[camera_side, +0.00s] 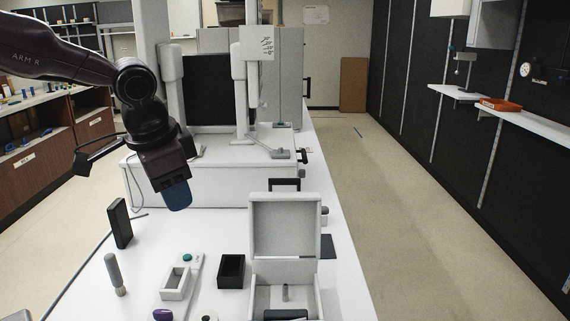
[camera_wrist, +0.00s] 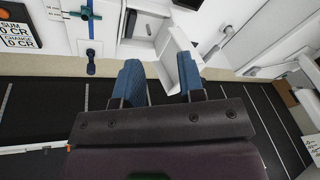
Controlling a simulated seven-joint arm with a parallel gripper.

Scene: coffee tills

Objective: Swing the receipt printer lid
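The receipt printer appears to be the white box (camera_side: 316,295) at the front right of the white counter. Its lid (camera_side: 285,227) stands open, about upright at the back, and a small grey post shows inside the box. In the wrist view a white box (camera_wrist: 146,27) with a tilted white flap (camera_wrist: 182,48) lies beyond my fingertips and seems to be the printer. My gripper (camera_side: 178,197) hangs above the counter, left of the lid and apart from it. Its blue fingers (camera_wrist: 160,72) are spread with nothing held.
A black upright block (camera_side: 120,223), a brush (camera_side: 115,274), a small white tray (camera_side: 175,284) and a black open box (camera_side: 231,271) stand left of the printer. A raised white cabinet (camera_side: 215,183) stands behind. The aisle floor at right is clear.

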